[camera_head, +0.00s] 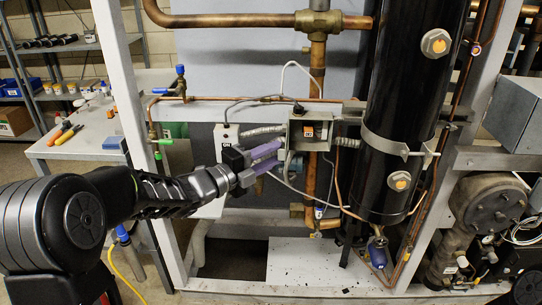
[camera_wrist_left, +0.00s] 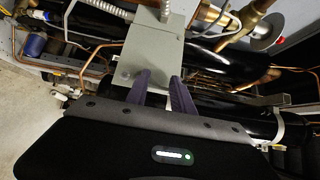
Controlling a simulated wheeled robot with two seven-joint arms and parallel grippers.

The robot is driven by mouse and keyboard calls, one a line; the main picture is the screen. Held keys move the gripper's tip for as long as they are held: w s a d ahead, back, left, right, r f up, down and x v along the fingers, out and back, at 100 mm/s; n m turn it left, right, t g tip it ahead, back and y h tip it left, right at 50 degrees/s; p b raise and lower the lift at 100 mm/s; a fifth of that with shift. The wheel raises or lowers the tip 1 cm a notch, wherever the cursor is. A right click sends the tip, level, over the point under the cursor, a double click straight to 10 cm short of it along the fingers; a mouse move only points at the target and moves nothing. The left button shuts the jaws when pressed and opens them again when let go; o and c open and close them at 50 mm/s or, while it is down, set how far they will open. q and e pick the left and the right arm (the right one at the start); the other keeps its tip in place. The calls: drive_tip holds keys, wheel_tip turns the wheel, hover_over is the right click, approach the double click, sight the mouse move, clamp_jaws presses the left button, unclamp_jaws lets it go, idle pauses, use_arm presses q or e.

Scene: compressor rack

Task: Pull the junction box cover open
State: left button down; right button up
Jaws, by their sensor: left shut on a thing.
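The grey junction box (camera_head: 325,145) is mounted on the rack in the middle of the head view. Its front shows an opening with a dark part and an orange label inside. My left gripper (camera_head: 281,153) reaches it from the left, its purple fingers at the box's left edge. In the left wrist view, the two fingers (camera_wrist_left: 161,80) lie at the near end of a grey panel, which I take to be the junction box cover (camera_wrist_left: 152,52). The gripper is shut on this cover; the exact contact is partly hidden. My right gripper is not in view.
A black vertical cylinder (camera_head: 385,175) stands close to the right of the box. Copper pipes (camera_head: 317,65) and thin wires run around it. A white rack post (camera_head: 122,75) stands left of the gripper. A workbench (camera_head: 92,135) with tools is at left.

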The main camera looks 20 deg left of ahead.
use_arm(q)
drive_tip(key=c, duration=1.5)
unclamp_jaws()
drive_tip(key=shift+w+a+r, duration=0.15)
drive_tip(key=shift+a+r, duration=0.05)
drive_tip(key=shift+a, duration=0.05)
drive_tip(key=shift+o, duration=0.8)
drive_tip(key=shift+w+f, duration=0.1)
drive_tip(key=shift+o, duration=1.3)
drive_tip(key=shift+d+f, duration=0.1)
drive_tip(key=shift+d, duration=0.1)
drive_tip(key=v, duration=0.8)
drive_tip(key=shift+b, duration=0.3)
drive_tip(key=shift+d, duration=0.1)
